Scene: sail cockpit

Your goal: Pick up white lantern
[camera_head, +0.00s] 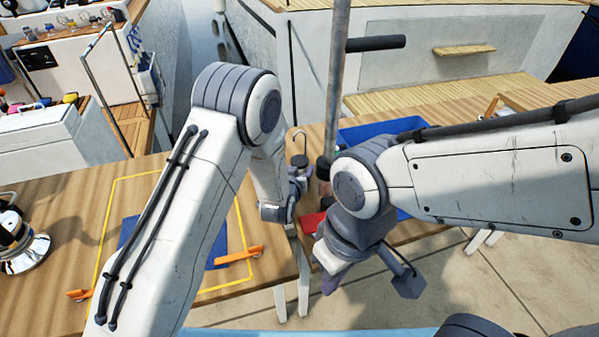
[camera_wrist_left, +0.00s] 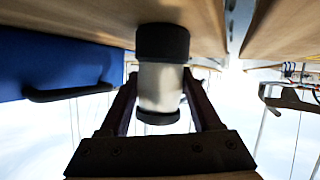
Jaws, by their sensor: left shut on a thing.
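The white lantern (camera_wrist_left: 160,85) is a short white cylinder with black ends. In the left wrist view it stands between the two fingers of my left gripper (camera_wrist_left: 163,105), which is shut on it. Its black end meets or lies close to the wooden surface; I cannot tell if they touch. In the head view my left gripper (camera_head: 299,186) is at the table gap, largely hidden by its own arm. A hooked top (camera_head: 299,158) shows just above it, probably the lantern's. My right gripper (camera_head: 330,278) hangs lower, in front of the table edge, its fingers mostly hidden.
A wooden table (camera_head: 60,210) with a yellow outline, a blue mat (camera_head: 217,252) and an orange-handled tool (camera_head: 238,256) lies left. A blue bin (camera_head: 375,130) and a red item (camera_head: 312,222) lie right. A metal post (camera_head: 336,75) rises close beside the left gripper.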

